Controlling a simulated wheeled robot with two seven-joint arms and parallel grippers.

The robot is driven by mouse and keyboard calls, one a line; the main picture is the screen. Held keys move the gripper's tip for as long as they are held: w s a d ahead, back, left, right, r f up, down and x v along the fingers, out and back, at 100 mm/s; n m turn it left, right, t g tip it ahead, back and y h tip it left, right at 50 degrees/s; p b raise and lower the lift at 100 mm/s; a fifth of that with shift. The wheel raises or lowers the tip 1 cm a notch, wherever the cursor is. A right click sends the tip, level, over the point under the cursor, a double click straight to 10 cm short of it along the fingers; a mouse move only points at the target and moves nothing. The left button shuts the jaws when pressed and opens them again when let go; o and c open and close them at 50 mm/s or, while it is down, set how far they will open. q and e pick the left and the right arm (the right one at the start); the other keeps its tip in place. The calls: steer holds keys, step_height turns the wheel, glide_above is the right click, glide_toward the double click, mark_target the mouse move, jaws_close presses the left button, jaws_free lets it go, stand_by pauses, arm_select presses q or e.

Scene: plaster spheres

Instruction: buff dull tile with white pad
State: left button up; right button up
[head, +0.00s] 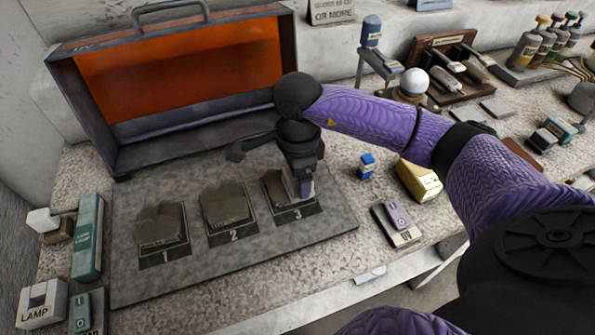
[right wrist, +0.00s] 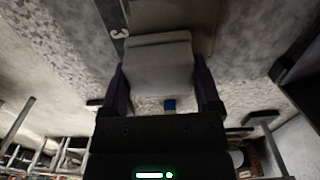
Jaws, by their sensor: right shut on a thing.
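Three grey-brown tiles lie in a row on a grey board (head: 255,262), labelled 1, 2 and 3. Tile 1 (head: 162,225) and tile 2 (head: 228,204) are uncovered; both look mottled and matt. Tile 3 (head: 273,188) is partly hidden by my right gripper (head: 303,187), which points down at it. In the right wrist view, my right gripper (right wrist: 162,92) is shut on a pale grey-white block (right wrist: 158,64), likely the white pad. It is over the tile 3 place; I cannot tell whether it touches the tile. My left gripper is out of view.
An open case with an orange lining (head: 190,70) stands behind the board. A small blue-and-white bottle (head: 366,167), a yellow box (head: 419,181) and a switch box (head: 397,223) are at right. A lamp switch (head: 42,304) and teal box (head: 88,238) are at left.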

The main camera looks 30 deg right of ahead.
steer(key=shift+w, duration=0.1)
steer(key=shift+w+d+b, duration=0.15)
steer(key=shift+w+b, duration=0.25)
steer(key=shift+w, duration=0.1)
steer(key=shift+w+f, duration=0.15)
steer(key=shift+w, duration=0.05)
steer(key=shift+w+d+b, duration=0.1)
steer(key=shift+d+b, duration=0.1)
steer(key=shift+b, duration=0.1)
steer(key=shift+f, duration=0.15)
